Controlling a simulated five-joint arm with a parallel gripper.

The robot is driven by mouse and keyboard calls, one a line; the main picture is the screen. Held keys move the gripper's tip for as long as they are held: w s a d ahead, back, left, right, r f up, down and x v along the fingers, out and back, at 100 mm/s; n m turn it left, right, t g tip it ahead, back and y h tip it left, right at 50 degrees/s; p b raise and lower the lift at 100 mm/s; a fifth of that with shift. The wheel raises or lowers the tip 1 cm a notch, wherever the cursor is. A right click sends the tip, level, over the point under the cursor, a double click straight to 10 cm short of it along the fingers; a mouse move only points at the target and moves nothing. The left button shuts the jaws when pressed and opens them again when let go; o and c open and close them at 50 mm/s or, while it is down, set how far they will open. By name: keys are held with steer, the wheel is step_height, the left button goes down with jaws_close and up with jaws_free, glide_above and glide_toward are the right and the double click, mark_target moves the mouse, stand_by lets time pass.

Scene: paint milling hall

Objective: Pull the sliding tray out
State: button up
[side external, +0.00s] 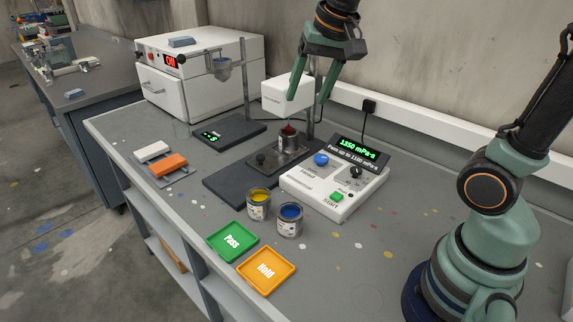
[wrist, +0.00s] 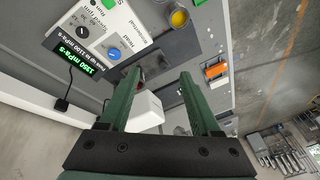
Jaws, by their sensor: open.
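The sliding tray (side external: 271,163) is a small metal plate with a dark knob (side external: 261,158) at its near end. It sits on a dark base (side external: 226,186) under the white viscometer head (side external: 276,97). A metal cup with red paint (side external: 288,142) stands on its far part. My gripper (side external: 308,98) is high above the far side of the bench, beside the viscometer head, apart from the tray. Its two green fingers are spread and empty, and they show in the wrist view (wrist: 158,77). The wrist view shows the tray area only partly, between and beyond the fingers.
A control box (side external: 335,185) with a lit display stands right of the tray. Yellow (side external: 259,206) and blue (side external: 290,221) paint cans stand in front of it. Green (side external: 232,241) and orange (side external: 266,270) trays lie near the front edge. A white oven (side external: 200,75) stands back left.

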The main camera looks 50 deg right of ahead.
steer(key=w+d+m+g, duration=0.1)
steer(key=w+m, duration=0.4)
steer(key=w, duration=0.2)
steer(key=m+g, duration=0.3)
steer(key=m, duration=1.2)
glide_above(261, 156)
step_height(261, 156, down, 13)
step_height(261, 156, down, 12)
steer(key=shift+r, duration=0.1)
steer(key=shift+w, duration=0.1)
jaws_close()
